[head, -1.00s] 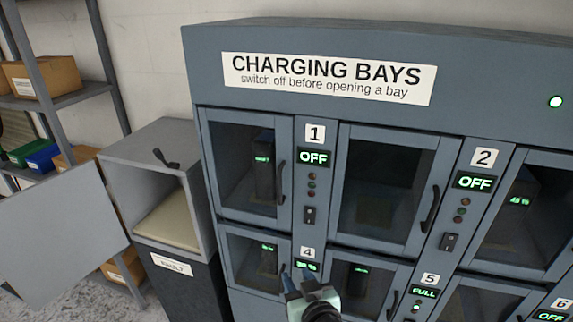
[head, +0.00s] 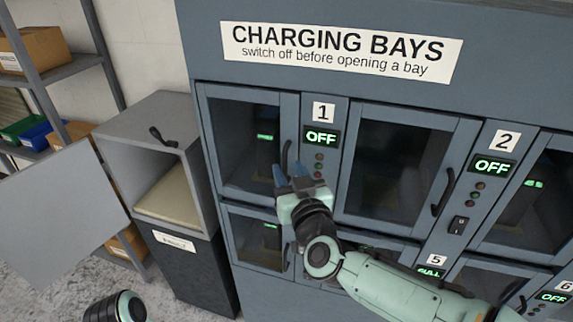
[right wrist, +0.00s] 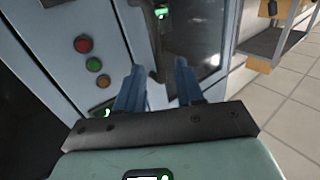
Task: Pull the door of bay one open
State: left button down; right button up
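The door of bay one (head: 240,145) is a grey-framed glass door at the upper left of the charging cabinet. It looks shut. Its dark curved handle (head: 286,153) is on the door's right side. The panel beside it carries the label 1 and a display (head: 321,137) reading OFF. My right gripper (head: 291,172) is at the lower end of this handle in the head view, its blue fingers pointing up. In the right wrist view the fingers (right wrist: 159,78) are apart, with a dark strip beyond the gap; I cannot tell whether they touch the handle. My left gripper is out of view.
An open grey box (head: 150,127) stands left of the cabinet on a dark base, its door (head: 60,225) swung out to the left. A shelf (head: 72,70) with bins is behind. Bay two's OFF display (head: 492,166) is to the right.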

jog(key=shift+x, duration=1.3)
grip_shut()
jog(key=shift+s, duration=0.15)
